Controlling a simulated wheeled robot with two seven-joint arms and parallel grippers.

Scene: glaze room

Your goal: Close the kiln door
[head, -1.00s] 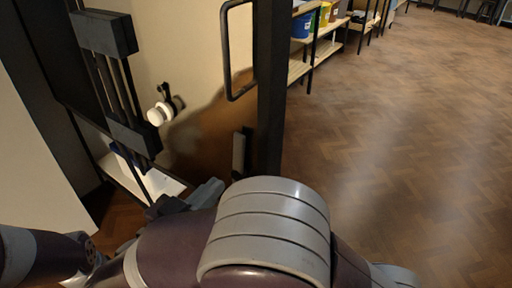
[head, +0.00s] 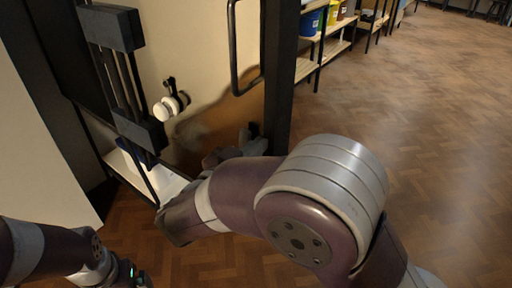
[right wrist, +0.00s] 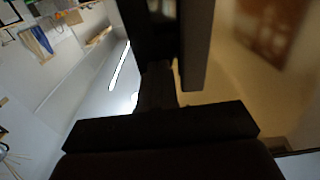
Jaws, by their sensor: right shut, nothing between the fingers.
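The kiln door appears to be the tan panel (head: 190,60) with a dark right edge (head: 279,75), standing upright at left in the head view. It carries a black loop handle (head: 234,55) and a white round knob (head: 168,107). My right gripper (head: 248,138) is shut and empty, low at the panel's right edge and below the handle. Contact with the panel cannot be told. The right wrist view shows its dark fingers (right wrist: 185,45) close to a blurred tan surface.
Black blocks and bars (head: 113,27) stand along the panel's left side. A pale shelf or ledge (head: 150,180) lies low behind my right arm. Shelves with a blue bucket (head: 311,22) stand at the back. The wooden floor (head: 420,130) at right is open.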

